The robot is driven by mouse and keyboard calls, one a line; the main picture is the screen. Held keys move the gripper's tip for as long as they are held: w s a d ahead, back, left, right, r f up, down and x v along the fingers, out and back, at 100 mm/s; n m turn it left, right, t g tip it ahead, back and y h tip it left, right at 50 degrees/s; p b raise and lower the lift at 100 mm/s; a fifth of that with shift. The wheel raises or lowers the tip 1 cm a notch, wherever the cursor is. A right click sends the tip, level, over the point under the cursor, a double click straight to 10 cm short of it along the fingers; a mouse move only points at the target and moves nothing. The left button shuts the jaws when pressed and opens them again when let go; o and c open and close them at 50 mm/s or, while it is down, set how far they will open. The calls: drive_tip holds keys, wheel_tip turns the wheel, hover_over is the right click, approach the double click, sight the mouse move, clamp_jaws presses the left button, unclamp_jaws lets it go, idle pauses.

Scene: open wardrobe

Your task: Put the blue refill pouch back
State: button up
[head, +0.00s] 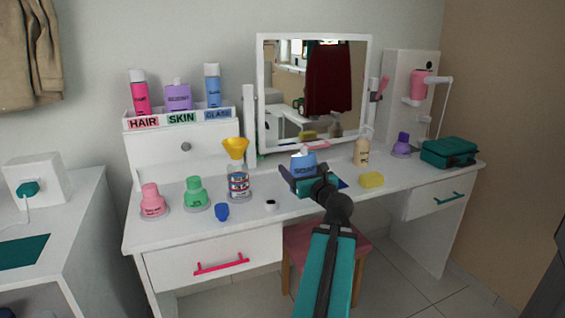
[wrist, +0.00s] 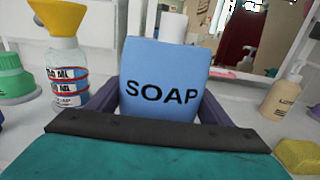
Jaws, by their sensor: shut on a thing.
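The blue refill pouch (head: 303,161) is held upright by my gripper (head: 305,182) over the middle of the white dressing table (head: 285,205), in front of the mirror. In the wrist view the pouch (wrist: 166,75) faces me with the word SOAP in black. The gripper's dark fingers (wrist: 160,108) are shut on it, one at each side. Its lower edge is hidden behind my gripper, so I cannot tell whether it touches the table.
A clear bottle (head: 238,187) with a yellow funnel (head: 235,148) stands left of the pouch. A pump bottle (head: 362,152) and yellow sponge (head: 371,180) are at right. The labelled rack (head: 130,125) holds pink, purple and blue bottles. A blue cap (head: 222,211) lies near the front.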

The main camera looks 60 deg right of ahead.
drive_tip(key=shift+w+d+p, duration=0.2)
drive_tip(key=shift+w+p, duration=0.45)
drive_tip(key=shift+p, duration=2.7)
drive_tip(key=x, duration=0.6)
drive_tip(key=f+x, duration=0.1)
drive_tip(key=x, duration=0.2)
drive_tip(key=shift+w+a+f, duration=0.1)
drive_tip(key=shift+w+a, duration=0.05)
drive_tip(key=shift+w, duration=0.15)
drive_tip(key=shift+b+x, duration=0.3)
drive_tip(key=shift+x, duration=0.55)
drive_tip(key=shift+s+a+f+b, duration=0.15)
drive_tip(key=shift+f+b, duration=0.3)
drive_tip(key=shift+f, duration=1.35)
drive_tip(key=shift+f, duration=0.2)
drive_tip(key=o, duration=1.3)
